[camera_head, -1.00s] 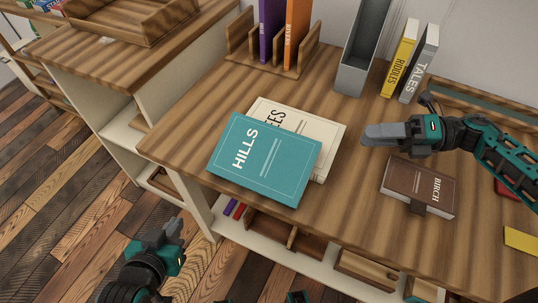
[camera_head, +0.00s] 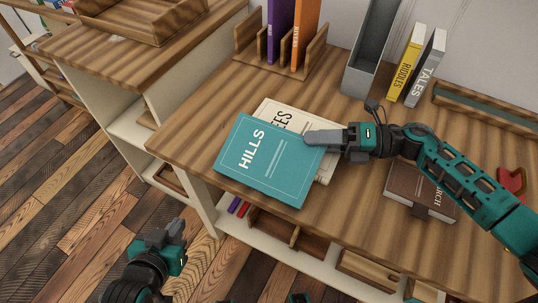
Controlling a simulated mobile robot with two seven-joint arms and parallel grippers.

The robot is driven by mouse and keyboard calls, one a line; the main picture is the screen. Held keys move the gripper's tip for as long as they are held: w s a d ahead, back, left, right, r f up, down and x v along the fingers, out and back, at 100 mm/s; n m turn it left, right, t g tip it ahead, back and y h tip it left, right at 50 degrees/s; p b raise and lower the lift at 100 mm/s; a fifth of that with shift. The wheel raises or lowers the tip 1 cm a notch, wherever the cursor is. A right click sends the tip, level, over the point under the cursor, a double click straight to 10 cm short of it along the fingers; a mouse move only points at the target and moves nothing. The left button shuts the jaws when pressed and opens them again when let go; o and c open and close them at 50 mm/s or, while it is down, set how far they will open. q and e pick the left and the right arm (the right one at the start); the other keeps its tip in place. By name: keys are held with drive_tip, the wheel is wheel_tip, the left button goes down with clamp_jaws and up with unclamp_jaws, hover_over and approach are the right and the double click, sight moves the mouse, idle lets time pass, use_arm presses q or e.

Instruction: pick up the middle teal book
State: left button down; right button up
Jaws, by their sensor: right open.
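The teal book (camera_head: 262,170), titled HILLS, lies flat and overhangs a cream book (camera_head: 285,119) beneath it. My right gripper (camera_head: 312,138) is over the right edge of the two books, with its fingertips near the teal book's upper right corner. Its jaws are open and hold nothing that I can see; whether they touch the book is unclear. My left gripper (camera_head: 172,238) is low in front of the desk, over the floor and away from the books. Its finger state is not clear.
A brown book (camera_head: 412,185) lies partly hidden under my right arm. Purple (camera_head: 281,30) and orange (camera_head: 304,35) books stand in a wooden rack. A grey holder (camera_head: 365,65), yellow (camera_head: 405,65) and grey (camera_head: 427,70) books stand behind. The desk's left front is clear.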

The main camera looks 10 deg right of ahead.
clamp_jaws()
idle(0.3)
drive_tip(key=shift+r, duration=0.2)
